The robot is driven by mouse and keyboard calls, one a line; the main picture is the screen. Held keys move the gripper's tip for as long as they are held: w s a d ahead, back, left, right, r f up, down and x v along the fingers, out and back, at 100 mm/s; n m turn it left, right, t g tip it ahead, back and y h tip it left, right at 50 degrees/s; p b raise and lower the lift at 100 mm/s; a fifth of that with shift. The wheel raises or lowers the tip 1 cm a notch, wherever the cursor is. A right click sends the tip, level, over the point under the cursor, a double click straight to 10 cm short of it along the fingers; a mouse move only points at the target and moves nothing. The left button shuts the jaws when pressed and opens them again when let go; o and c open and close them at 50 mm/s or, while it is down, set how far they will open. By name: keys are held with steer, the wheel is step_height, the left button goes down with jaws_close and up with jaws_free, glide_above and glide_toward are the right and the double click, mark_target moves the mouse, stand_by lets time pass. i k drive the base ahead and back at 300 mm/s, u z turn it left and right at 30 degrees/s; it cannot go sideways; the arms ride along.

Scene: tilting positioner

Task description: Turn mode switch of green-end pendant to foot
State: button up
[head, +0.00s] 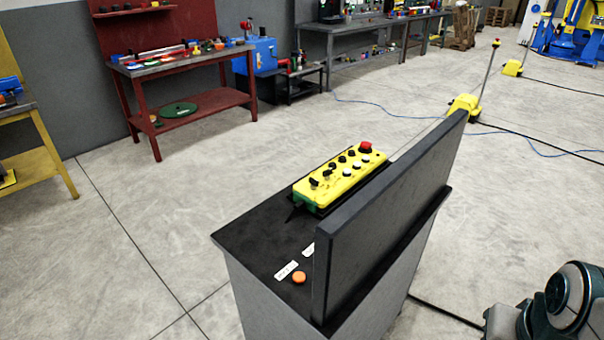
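The green-end pendant (342,176) is a yellow box lying on the dark top of a grey stand. Its green end (308,201) faces the lower left, and a red button (366,147) is at its far end. Several black knobs and several white buttons sit in rows on its top face. The mode switch cannot be told apart from the other black knobs, and its marks are too small to read. My gripper is not in view; only part of my arm shows at the lower right.
The stand (254,236) has a tall dark panel (385,225) upright along its right side, close to the pendant. An orange button (299,277) and white labels (287,270) are at the stand's near end. The floor left of the stand is clear. A red workbench (180,65) stands behind.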

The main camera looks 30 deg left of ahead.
mark_target(315, 182)
steer(key=u, duration=0.95)
steer(key=i, duration=0.5)
steer(key=k, duration=0.5)
steer(key=u, duration=2.75)
steer(key=k, duration=0.9)
steer(key=z, duration=2)
